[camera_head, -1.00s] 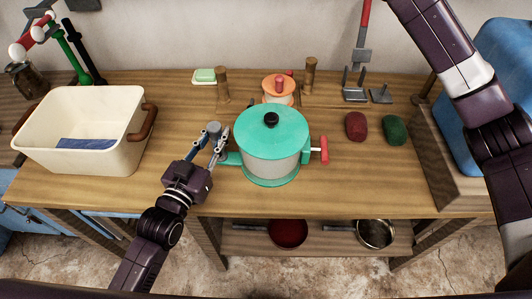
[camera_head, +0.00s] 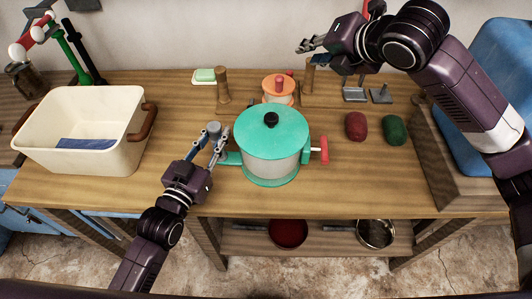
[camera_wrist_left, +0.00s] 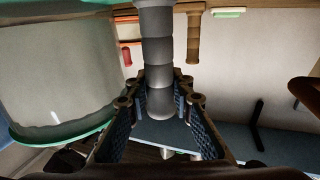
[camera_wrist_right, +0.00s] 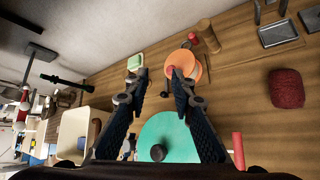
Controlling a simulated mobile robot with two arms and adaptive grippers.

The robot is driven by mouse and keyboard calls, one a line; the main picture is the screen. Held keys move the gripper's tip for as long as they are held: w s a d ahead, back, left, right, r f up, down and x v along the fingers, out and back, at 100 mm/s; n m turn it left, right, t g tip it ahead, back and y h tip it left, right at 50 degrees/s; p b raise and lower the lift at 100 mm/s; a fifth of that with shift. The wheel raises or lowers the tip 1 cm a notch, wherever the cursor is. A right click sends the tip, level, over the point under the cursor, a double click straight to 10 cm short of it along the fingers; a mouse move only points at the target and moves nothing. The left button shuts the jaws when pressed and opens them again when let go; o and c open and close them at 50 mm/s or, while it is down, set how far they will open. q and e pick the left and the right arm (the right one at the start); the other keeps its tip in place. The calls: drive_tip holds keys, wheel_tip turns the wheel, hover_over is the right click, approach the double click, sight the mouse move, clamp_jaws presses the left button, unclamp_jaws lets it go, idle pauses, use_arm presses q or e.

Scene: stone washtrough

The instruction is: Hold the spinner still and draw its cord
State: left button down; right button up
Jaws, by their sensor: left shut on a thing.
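The spinner (camera_head: 272,150) stands on the wooden counter, with a teal lid, a black knob, a clear bowl and a teal base. A red pull handle (camera_head: 321,151) sticks out on its right side; it also shows in the right wrist view (camera_wrist_right: 238,150). No length of drawn cord is visible. A grey post (camera_head: 214,130) stands at the spinner's left side. My left gripper (camera_head: 208,148) is shut on this post (camera_wrist_left: 159,75). My right gripper (camera_head: 314,46) is open and empty, raised above the back of the counter near the wall.
A small orange-topped pot (camera_head: 279,86) and two wooden posts (camera_head: 222,86) stand behind the spinner. A red lump (camera_head: 356,126) and a green lump (camera_head: 395,130) lie to its right. A cream basin (camera_head: 80,160) is at left. The counter's front is clear.

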sight(326, 140)
drive_tip(key=s+d+f+n+g+h, duration=0.3)
drive_tip(key=s+d+f+g, duration=0.35)
drive_tip(key=s, duration=0.65)
drive_tip(key=shift+t, duration=0.65)
drive_tip(key=x, duration=0.4)
drive_tip(key=d+x, duration=0.1)
drive_tip(key=x, duration=0.8)
drive_tip(key=shift+d+f, duration=0.15)
drive_tip(key=shift+f, duration=0.35)
drive_tip(key=shift+c, duration=0.2)
clamp_jaws()
